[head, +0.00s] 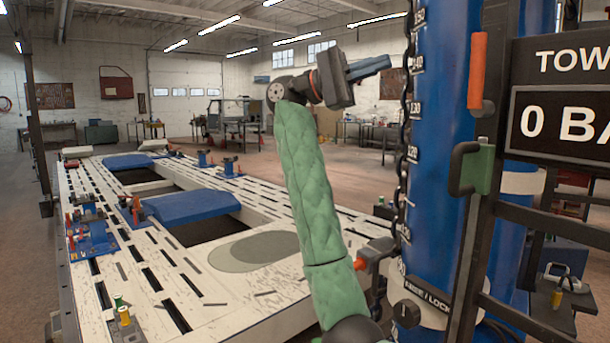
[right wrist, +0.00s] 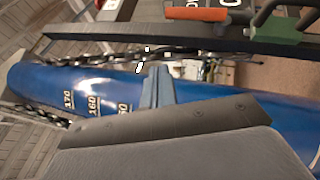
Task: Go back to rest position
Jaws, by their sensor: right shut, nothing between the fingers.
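My right arm rises through the middle of the head view in a green quilted sleeve. My right gripper (head: 384,66) is at its top, pointing right toward the blue tower (head: 440,130), with its blue fingers together and empty. In the right wrist view the gripper (right wrist: 158,82) shows as blue fingers in front of the blue tower (right wrist: 90,88) with its number scale. I cannot tell whether the fingertips touch the tower or its chain. My left gripper is not in view.
The white slotted frame bench (head: 290,315) fills the lower left, with blue pads (head: 190,206) and clamps. A chain (head: 405,150) runs down the tower's left side. An orange handle (head: 478,70), a green handle (head: 474,168) and a display panel (head: 565,110) stand at right.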

